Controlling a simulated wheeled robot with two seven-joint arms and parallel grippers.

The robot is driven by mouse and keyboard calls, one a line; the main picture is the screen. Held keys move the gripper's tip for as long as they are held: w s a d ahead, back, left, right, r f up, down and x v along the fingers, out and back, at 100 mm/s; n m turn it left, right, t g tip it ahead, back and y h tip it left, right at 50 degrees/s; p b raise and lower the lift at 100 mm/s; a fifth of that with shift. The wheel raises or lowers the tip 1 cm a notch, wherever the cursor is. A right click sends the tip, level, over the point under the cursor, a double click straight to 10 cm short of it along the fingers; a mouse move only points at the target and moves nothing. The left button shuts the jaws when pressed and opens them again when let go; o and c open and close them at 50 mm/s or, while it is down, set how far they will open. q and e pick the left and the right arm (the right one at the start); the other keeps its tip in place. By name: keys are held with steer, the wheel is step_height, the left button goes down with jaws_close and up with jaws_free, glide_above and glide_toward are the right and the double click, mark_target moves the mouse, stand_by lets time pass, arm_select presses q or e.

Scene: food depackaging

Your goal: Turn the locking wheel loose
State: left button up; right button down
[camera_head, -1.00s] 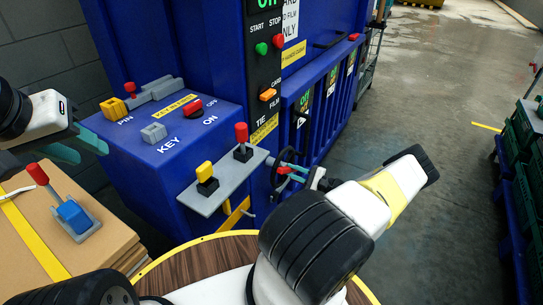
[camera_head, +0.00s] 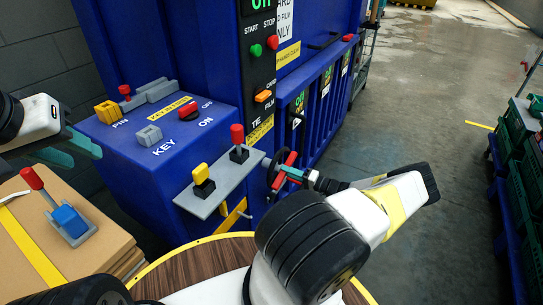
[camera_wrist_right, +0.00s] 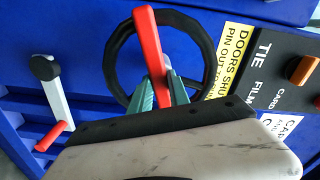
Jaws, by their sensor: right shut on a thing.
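The locking wheel (camera_wrist_right: 111,54) is a black ring with a red bar handle (camera_wrist_right: 148,40) across it, on the blue machine's front. It also shows in the head view (camera_head: 272,171), side-on, with its red bar (camera_head: 291,158). My right gripper (camera_wrist_right: 170,92) is shut on the red bar, its teal fingers on either side of it. In the head view the right gripper (camera_head: 292,173) reaches the wheel from the right. My left gripper (camera_head: 75,146) has teal fingers at the left edge, over the cardboard stack, away from the wheel; its fingers look apart with nothing between them.
The blue machine (camera_head: 165,165) carries a grey shelf (camera_head: 222,183) with yellow and red levers beside the wheel. A cardboard stack (camera_head: 85,262) with a red-handled tool (camera_head: 62,215) is at the left. A wooden round table (camera_head: 200,262) is in front.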

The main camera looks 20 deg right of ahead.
steer(key=n, duration=1.1)
steer(key=shift+d+f, duration=0.1)
steer(key=shift+n, duration=0.4)
steer(key=c, duration=1.2)
jaws_free()
steer(key=shift+c, duration=0.2)
steer(key=v, duration=0.7)
steer(key=shift+s+d, duration=0.2)
steer(key=shift+s, duration=0.1)
